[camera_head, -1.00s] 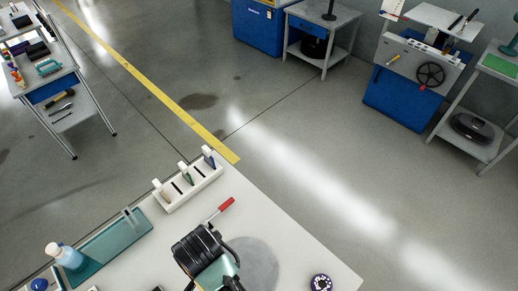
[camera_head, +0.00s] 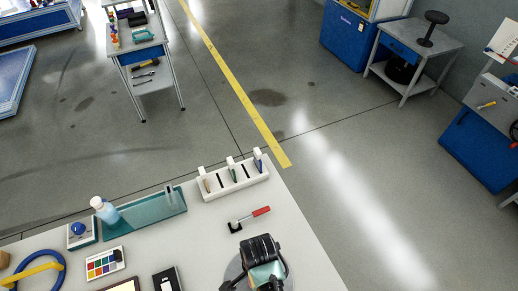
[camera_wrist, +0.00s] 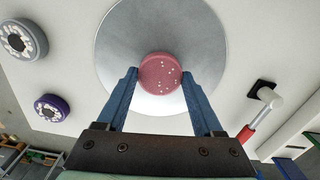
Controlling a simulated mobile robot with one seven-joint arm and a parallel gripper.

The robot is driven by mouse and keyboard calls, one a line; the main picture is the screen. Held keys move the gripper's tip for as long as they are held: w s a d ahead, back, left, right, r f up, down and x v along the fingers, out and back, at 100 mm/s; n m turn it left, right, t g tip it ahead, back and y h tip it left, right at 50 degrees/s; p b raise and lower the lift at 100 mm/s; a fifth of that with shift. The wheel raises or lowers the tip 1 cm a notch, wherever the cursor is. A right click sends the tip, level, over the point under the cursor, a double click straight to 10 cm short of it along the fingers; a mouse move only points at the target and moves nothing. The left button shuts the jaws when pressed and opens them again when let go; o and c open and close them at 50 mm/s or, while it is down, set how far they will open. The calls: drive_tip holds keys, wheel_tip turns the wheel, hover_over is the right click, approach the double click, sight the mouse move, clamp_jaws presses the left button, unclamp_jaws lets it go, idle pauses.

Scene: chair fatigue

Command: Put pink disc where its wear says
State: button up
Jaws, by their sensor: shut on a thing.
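In the wrist view the pink disc (camera_wrist: 160,73) sits between the two blue fingers of my gripper (camera_wrist: 161,78). The fingers touch its sides. Its face shows several small white specks, mostly on the right half. Behind it is a round grey metal plate (camera_wrist: 120,45) on the white table. I cannot tell whether the disc touches the plate. A white slotted rack (camera_head: 234,180) with upright pieces stands at the table's far edge in the head view. There the pink disc and my fingertips are hidden by my arm.
Grey disc (camera_wrist: 24,40) and purple disc (camera_wrist: 52,107), both with white-spotted faces, lie left in the wrist view. A red-handled tool (camera_head: 250,219) lies near the plate. A teal tray (camera_head: 145,212), bottle (camera_head: 104,210) and colour palette (camera_head: 105,263) occupy the table's left.

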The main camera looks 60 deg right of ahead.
drive_tip(key=shift+f, duration=0.5)
drive_tip(key=o, duration=1.5)
drive_tip(key=shift+f, duration=0.15)
drive_tip(key=shift+o, duration=0.2)
